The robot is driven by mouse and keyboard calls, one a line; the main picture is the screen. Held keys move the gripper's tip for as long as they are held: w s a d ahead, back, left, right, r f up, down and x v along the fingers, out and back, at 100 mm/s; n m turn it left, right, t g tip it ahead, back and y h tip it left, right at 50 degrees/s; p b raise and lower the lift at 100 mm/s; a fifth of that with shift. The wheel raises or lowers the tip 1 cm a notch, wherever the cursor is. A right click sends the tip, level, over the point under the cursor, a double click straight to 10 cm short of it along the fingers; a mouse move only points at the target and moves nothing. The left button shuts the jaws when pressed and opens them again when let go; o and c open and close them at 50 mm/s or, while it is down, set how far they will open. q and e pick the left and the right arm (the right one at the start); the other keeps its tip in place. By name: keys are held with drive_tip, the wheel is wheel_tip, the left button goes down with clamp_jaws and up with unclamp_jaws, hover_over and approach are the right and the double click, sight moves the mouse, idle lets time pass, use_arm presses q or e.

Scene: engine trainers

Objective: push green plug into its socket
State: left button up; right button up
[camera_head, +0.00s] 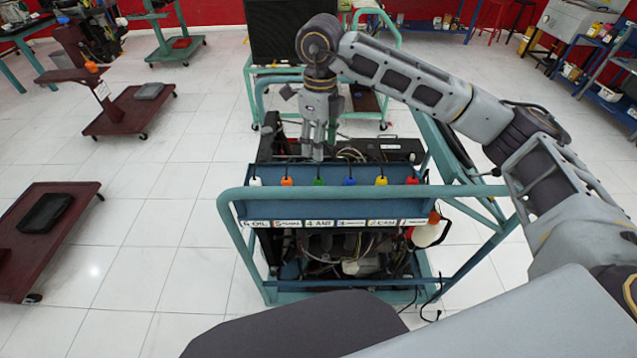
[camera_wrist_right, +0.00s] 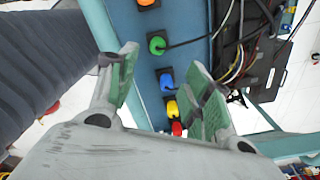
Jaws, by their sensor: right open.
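The green plug (camera_head: 319,181) stands on the blue panel of the engine trainer, third from the left in a row of coloured plugs. In the right wrist view the green plug (camera_wrist_right: 157,44) sits against a dark square socket (camera_wrist_right: 155,34), with a dark cable leading off. How deep it sits cannot be told. My right gripper (camera_head: 318,156) points down just above and behind the row, nearly in line with the green plug. In its wrist view the fingers (camera_wrist_right: 163,80) are spread and empty, with the green plug beyond the tips. My left gripper is not seen.
Neighbouring plugs are white (camera_head: 256,181), orange (camera_head: 287,182), blue (camera_head: 349,181), yellow (camera_head: 381,180) and red (camera_head: 412,180). Loose cables and engine parts lie behind the panel. A teal tube frame (camera_head: 230,215) surrounds the trainer. The tiled floor at left has open room.

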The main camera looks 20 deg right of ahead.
sight(318, 179)
wheel_tip(318, 179, down, 8)
drive_tip(key=shift+d+r+p, duration=0.1)
drive_tip(key=shift+p, duration=0.25)
drive_tip(key=shift+f, duration=0.35)
drive_tip(key=shift+s+a+f+p, duration=0.1)
drive_tip(key=shift+f+p, duration=0.05)
drive_tip(key=shift+f, duration=0.3)
drive_tip(key=shift+s+a+f+p, duration=0.1)
drive_tip(key=shift+f+p, duration=0.05)
drive_tip(key=shift+f, duration=0.25)
wheel_tip(318, 179, down, 2)
drive_tip(key=shift+a, duration=0.1)
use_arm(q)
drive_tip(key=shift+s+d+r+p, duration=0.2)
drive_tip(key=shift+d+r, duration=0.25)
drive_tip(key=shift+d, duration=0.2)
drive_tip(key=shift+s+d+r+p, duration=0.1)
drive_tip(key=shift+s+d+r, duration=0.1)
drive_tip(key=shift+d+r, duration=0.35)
use_arm(e)
drive_tip(key=shift+f, duration=0.75)
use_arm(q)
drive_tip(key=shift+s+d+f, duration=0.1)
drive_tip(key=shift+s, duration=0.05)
